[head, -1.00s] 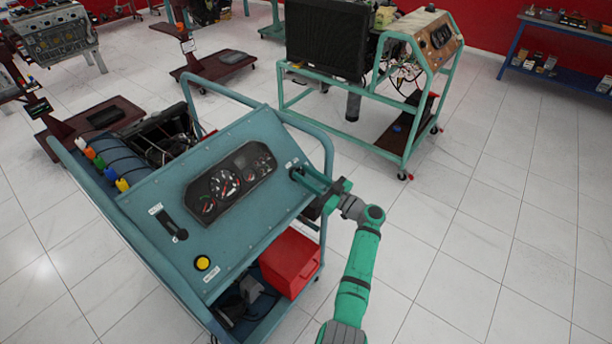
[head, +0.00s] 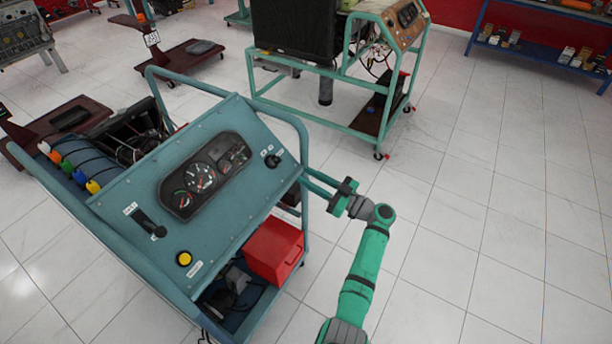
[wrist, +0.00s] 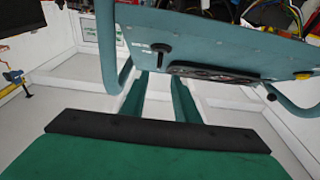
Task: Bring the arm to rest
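My gripper (head: 306,178) is at the end of my green arm, just right of the teal engine trainer's panel (head: 125,185). Its two long green fingers point left toward the panel's right edge. In the wrist view, the fingers (wrist: 158,82) stand apart with only pale floor between them, so the gripper is open and empty. A black key switch (head: 272,160) sits at the panel's upper right, clear of the fingers. It also shows in the wrist view (wrist: 160,49), beyond the fingertips.
The trainer's teal tube frame (head: 303,140) passes close to the fingertips. A red box (head: 274,252) sits on its lower shelf. A second trainer stand (head: 345,128) is behind. A blue shelf table (head: 540,58) is at the back right. The tiled floor right of my arm is clear.

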